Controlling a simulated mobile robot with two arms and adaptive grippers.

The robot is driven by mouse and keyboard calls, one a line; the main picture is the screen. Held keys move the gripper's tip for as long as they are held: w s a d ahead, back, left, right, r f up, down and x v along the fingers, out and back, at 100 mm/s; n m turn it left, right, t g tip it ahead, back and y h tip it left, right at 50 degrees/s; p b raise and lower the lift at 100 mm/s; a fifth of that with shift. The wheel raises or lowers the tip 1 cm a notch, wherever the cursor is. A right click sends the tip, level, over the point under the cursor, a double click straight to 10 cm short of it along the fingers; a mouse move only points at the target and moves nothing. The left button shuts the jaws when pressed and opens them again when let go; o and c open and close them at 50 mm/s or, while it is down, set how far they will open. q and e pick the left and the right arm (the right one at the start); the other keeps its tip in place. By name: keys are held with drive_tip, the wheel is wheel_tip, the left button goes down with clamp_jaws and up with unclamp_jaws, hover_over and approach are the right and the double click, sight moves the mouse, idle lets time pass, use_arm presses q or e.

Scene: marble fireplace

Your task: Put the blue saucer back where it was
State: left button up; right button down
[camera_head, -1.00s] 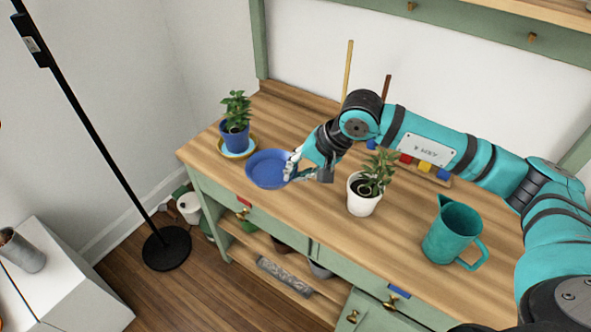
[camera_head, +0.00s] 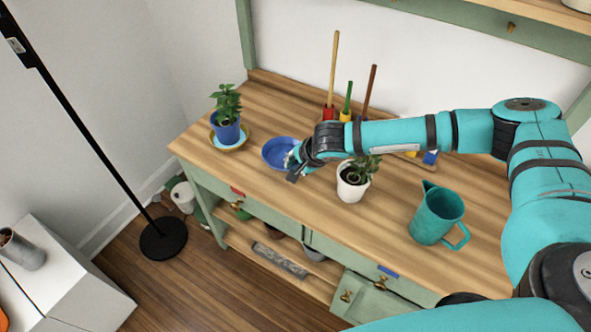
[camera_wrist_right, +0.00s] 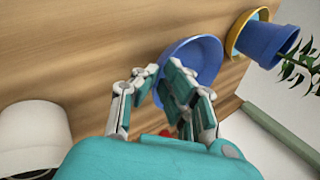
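The blue saucer (camera_head: 276,152) is over the wooden worktop, between the blue-potted plant and the white-potted plant. My right gripper (camera_head: 293,165) is at the saucer's right edge and hides part of it. In the right wrist view, one finger lies over the saucer (camera_wrist_right: 204,52) and the other is outside its rim. The right gripper (camera_wrist_right: 160,72) appears shut on this rim. The contact is partly hidden, and I cannot tell whether the saucer touches the worktop. My left gripper is not in view.
The blue-potted plant (camera_head: 227,128) stands on a yellow-rimmed saucer (camera_head: 243,143) at left. A white-potted plant (camera_head: 350,188) is close to my right gripper, with a teal pitcher (camera_head: 437,213) farther right. Handled tools (camera_head: 333,75) stand behind. The front worktop (camera_head: 280,195) is clear.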

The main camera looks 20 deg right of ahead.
drive_tip(key=shift+f, duration=1.6)
drive_tip(key=c, duration=1.5)
unclamp_jaws()
drive_tip(key=shift+r, duration=0.3)
drive_tip(key=shift+s+r, duration=0.2)
drive_tip(key=shift+s, duration=0.05)
drive_tip(key=v, duration=1.1)
drive_tip(key=shift+r+b, duration=0.1)
drive_tip(key=shift+b, duration=0.25)
